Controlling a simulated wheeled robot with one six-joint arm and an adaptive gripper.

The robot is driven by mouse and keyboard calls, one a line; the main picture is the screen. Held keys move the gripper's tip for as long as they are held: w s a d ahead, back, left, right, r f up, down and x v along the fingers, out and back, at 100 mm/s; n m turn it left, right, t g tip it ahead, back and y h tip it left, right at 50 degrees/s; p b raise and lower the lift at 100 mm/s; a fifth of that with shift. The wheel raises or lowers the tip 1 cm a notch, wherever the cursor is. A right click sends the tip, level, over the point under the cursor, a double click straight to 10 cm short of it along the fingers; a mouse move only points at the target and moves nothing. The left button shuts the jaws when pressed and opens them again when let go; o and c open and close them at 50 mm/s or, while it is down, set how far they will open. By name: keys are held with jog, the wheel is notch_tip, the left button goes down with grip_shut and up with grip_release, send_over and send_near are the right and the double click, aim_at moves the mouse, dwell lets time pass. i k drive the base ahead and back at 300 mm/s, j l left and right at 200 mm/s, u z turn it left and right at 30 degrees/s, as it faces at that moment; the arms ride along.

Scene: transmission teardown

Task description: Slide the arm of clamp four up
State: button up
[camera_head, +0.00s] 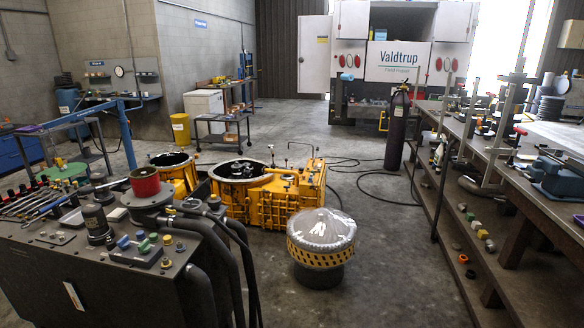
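Several upright bar-like tools, which look like clamps, stand along the workbench (515,165) on the right. A tall one (501,122) has a vertical bar with a crosspiece near its top. No number shows on any of them, so I cannot tell which is clamp four or how high its arm sits. My gripper is not in view.
A yellow transmission housing (290,193) stands open on the floor mid-left. A domed drum (321,238) with a striped band stands in front of it. A dark cabinet (110,275) fills the lower left. A black cylinder (397,130) stands left of the bench.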

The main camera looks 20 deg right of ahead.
aim_at(512, 152)
jog(key=i+l+z, duration=0.25)
jog(key=i+z, duration=0.15)
jog(key=i+l+z, duration=0.15)
jog(key=i+z, duration=0.25)
jog(key=i, duration=0.15)
jog(key=i+z, duration=0.4)
jog(key=i+l+z, duration=0.25)
jog(key=i, duration=0.25)
jog(key=j, duration=0.1)
